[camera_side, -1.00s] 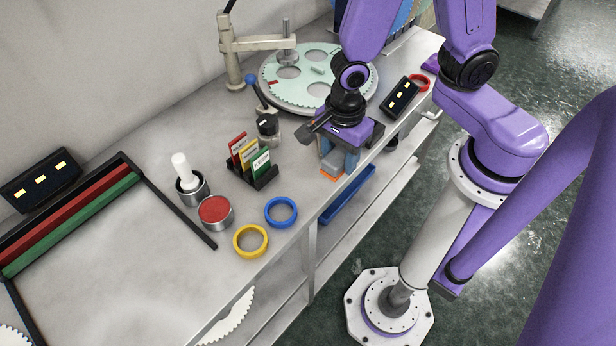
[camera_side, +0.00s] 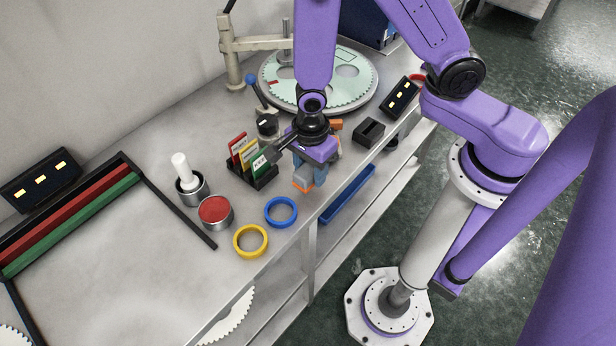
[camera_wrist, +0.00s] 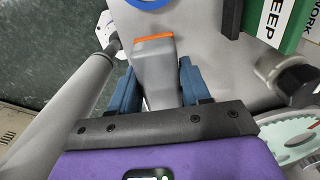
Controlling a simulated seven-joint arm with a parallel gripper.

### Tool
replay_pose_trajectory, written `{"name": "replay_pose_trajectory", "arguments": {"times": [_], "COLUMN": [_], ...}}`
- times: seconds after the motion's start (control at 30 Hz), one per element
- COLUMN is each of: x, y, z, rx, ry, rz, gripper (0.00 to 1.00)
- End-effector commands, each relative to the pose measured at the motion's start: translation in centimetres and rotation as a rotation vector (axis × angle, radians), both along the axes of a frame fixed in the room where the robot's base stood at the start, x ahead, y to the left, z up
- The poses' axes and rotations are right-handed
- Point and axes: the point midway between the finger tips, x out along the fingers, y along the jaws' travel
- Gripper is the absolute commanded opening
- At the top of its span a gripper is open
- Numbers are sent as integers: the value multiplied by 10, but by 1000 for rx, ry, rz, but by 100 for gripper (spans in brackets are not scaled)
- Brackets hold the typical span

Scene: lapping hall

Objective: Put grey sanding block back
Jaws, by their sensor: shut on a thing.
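My gripper (camera_side: 308,172) is above the bench, just right of the card rack, pointing down. Its blue fingers are shut on the grey sanding block (camera_side: 302,186), which has an orange edge at its lower end. In the wrist view the block (camera_wrist: 155,62) sits between the two blue fingers (camera_wrist: 158,85), with its orange edge at the far end. I cannot tell whether the block clears the bench top. A small black open-topped box (camera_side: 368,133) stands to the right of my gripper. Another orange piece (camera_side: 336,124) shows partly behind my gripper.
The card rack (camera_side: 262,178) is close on the left. Blue (camera_side: 281,224) and yellow (camera_side: 236,241) rings lie in front. A toothed lapping plate (camera_side: 350,95) is behind. A blue tray (camera_side: 346,194) hangs below the bench's front edge. Bench left of the rings holds tins.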

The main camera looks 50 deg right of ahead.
Motion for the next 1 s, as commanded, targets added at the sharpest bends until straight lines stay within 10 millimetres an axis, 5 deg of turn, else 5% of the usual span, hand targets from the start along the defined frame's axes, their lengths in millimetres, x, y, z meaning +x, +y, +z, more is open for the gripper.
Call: {"name": "replay_pose_trajectory", "arguments": {"times": [0.4, 0.87, 0.9, 1.0], "x": [5, 4, 4, 4], "y": [2, 2, 2, 2], "z": [-34, -39, -40, -39], "rx": [0, 0, 0, 1], "ry": [1, 1, 2, 1], "rz": [1, 1, 0, 0], "gripper": [18, 18, 50, 72]}}
